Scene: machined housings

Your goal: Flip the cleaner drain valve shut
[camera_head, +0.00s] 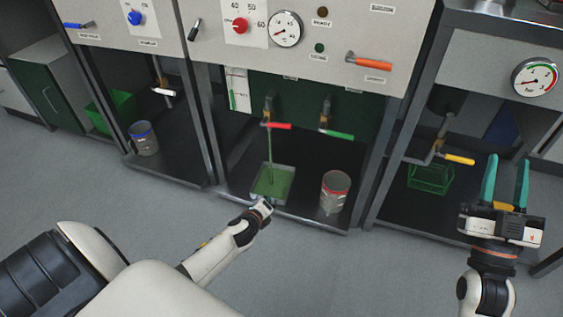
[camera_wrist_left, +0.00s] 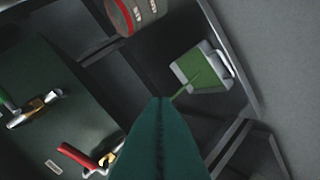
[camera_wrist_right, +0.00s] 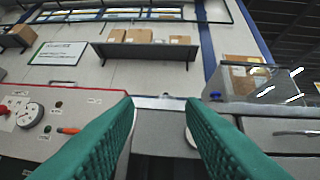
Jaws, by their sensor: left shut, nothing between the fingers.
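In the middle bay, a brass valve with a red lever (camera_head: 278,126) has a green stream running from it into a square tray (camera_head: 256,197) of green liquid. The red lever (camera_wrist_left: 75,155) also shows in the left wrist view, at the lower left. To its right is a second valve with a green lever (camera_head: 340,135) and no visible stream. I cannot read which is the cleaner drain. My left gripper (camera_head: 265,206) is low by the tray's front edge; its fingers (camera_wrist_left: 160,100) are shut and empty, apart from the levers. My right gripper (camera_head: 506,170) is open and empty at the right.
A red-banded can (camera_head: 335,190) stands right of the tray. Valves with a white lever (camera_head: 163,92) and a yellow lever (camera_head: 459,159) are in the side bays. A green wire basket (camera_head: 430,178) sits below the yellow one. Metal posts separate the bays; the floor in front is clear.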

